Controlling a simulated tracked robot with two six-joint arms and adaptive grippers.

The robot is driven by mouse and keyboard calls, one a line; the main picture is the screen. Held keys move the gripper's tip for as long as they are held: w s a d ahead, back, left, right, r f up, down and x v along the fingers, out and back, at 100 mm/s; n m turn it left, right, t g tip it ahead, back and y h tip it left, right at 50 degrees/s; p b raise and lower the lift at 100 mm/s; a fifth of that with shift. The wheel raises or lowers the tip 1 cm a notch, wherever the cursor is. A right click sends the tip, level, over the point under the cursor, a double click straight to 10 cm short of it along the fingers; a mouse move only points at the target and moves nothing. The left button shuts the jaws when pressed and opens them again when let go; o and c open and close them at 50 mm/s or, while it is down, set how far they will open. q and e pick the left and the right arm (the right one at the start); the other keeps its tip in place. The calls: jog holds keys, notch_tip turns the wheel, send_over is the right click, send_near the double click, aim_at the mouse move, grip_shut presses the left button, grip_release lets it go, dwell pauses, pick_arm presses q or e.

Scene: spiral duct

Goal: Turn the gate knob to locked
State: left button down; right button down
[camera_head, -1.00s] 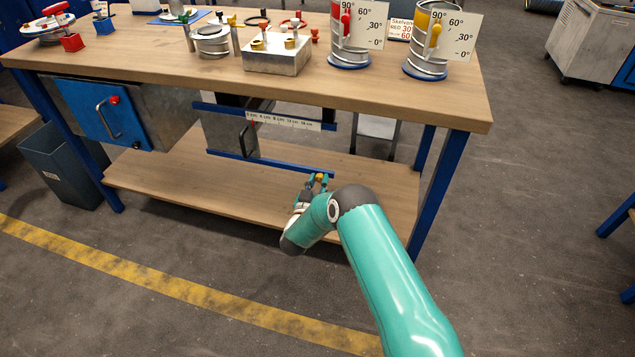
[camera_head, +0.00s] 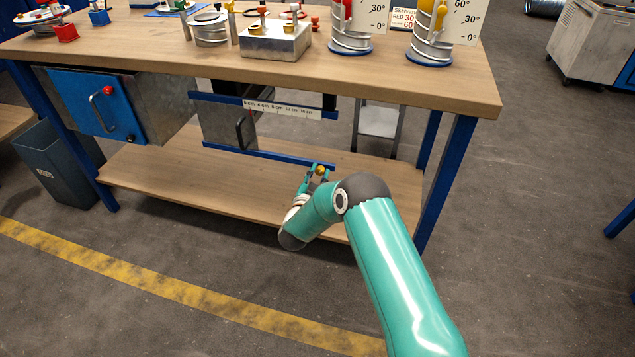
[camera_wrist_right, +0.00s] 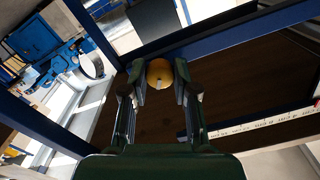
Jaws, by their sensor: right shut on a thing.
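The gate is a grey sliding panel (camera_head: 218,128) with a black handle, between two blue rails under the table. A round brass-yellow knob (camera_head: 320,169) sits at the right end of the lower blue rail (camera_head: 270,155). My right gripper (camera_head: 318,172) reaches up to it from below and in front. In the right wrist view the knob (camera_wrist_right: 159,73) lies between the two fingertips (camera_wrist_right: 160,84), which are shut on it. Any lock marking on the knob cannot be made out. My left gripper is not in view.
A white scale strip (camera_head: 283,109) runs along the upper rail. The wooden lower shelf (camera_head: 180,180) is bare, and the table leg (camera_head: 450,170) stands right of my right arm. A blue-doored box (camera_head: 97,105) hangs at the left. The floor in front is clear.

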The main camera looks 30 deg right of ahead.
jog(key=m+b, duration=0.6)
jog(key=b, duration=0.1)
jog(key=m+b, duration=0.3)
jog(key=shift+d+f+b, duration=0.15)
jog(key=shift+f+b, duration=0.15)
jog(key=shift+b, duration=0.05)
jog(key=shift+s+r+m+b, duration=0.1)
jog(key=shift+r+m+b, duration=0.1)
jog(key=shift+m+b, duration=0.9)
jog(key=c, duration=0.9)
grip_release()
jog(key=shift+s+a, duration=0.25)
jog(key=shift+a, duration=0.25)
jog(key=v, duration=1.1)
